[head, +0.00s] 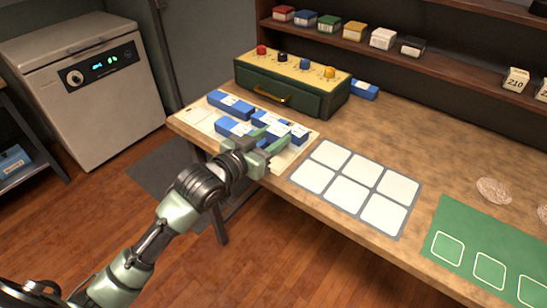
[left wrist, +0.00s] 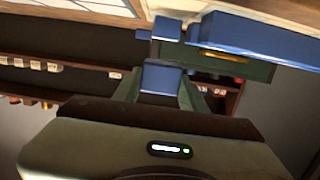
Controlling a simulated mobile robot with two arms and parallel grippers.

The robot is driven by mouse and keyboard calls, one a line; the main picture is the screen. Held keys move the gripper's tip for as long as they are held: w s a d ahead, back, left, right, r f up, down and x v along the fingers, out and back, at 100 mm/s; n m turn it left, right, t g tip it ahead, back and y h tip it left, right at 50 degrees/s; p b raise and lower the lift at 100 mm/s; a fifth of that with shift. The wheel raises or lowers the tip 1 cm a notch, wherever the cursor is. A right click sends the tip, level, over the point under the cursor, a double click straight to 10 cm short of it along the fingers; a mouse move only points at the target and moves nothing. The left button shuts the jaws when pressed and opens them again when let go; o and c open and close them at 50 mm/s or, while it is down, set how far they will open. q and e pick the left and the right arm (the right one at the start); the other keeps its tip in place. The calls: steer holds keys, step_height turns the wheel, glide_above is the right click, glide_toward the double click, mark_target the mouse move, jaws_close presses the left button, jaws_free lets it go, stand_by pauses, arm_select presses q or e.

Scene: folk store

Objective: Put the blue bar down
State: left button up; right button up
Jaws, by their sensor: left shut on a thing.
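My left gripper (head: 272,140) is over the right part of a pale tray (head: 199,116) at the table's left end. It is shut on a blue bar, whose blue end shows between the fingers in the left wrist view (left wrist: 162,78). Other blue bars with white labels lie at the tray, one at its back left (head: 230,104) and one nearer the front (head: 232,127). Bars close to the gripper overlap in the head view, and I cannot tell whether the held one touches the tray. My right gripper is not in view.
A green box (head: 290,92) with coloured knobs stands behind the tray. Another blue bar (head: 363,89) lies at its right. A grey mat with white squares (head: 357,188) and a green mat (head: 480,262) lie to the right. Small boxes line the shelf (head: 440,62).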

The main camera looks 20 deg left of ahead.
mark_target(273, 164)
arm_select(q)
steer(key=shift+f, duration=3.2)
steer(key=shift+f+b, duration=0.2)
steer(key=shift+b, duration=0.1)
steer(key=o, duration=1.1)
steer(key=shift+c, duration=0.2)
steer(key=shift+r, duration=0.2)
steer(key=v, duration=1.2)
